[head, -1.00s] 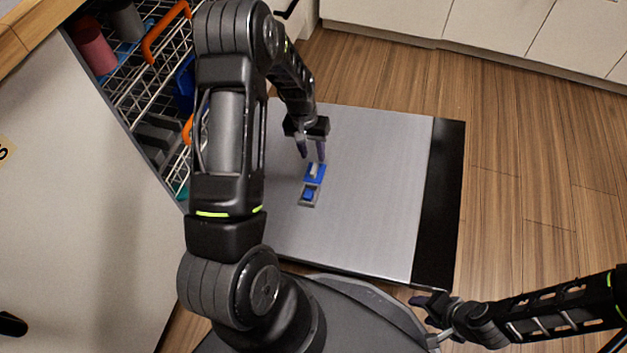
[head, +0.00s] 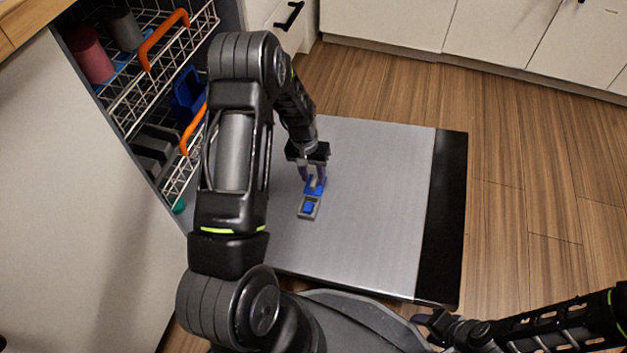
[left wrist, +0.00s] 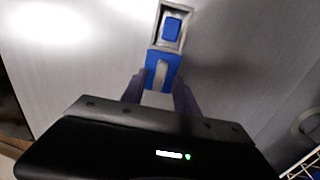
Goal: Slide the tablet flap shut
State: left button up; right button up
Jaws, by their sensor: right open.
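The tablet flap is a blue sliding piece (head: 314,189) with a grey raised tab, on a small grey dispenser holder (head: 302,214) lying on the dishwasher door. It is slid back, and the blue tablet (head: 308,207) shows in the uncovered compartment. The flap (left wrist: 176,71) and tablet (left wrist: 172,27) also show in the left wrist view. My left gripper (head: 314,182) is open over the flap, its fingers on either side of the tab. Whether they touch it I cannot tell. My right gripper (head: 424,325) is open and empty near the door's lower right, away from the flap.
The metal dishwasher door (head: 385,200) is folded down flat, with a dark strip along its right edge. Wire racks (head: 150,85) with cups and orange handles stand at the upper left. The door around the holder is clear.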

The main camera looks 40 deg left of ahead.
pick_arm(q)
jog(key=shift+d+f, duration=0.15)
jog(key=shift+f, duration=0.55)
grip_shut()
dwell(1.0)
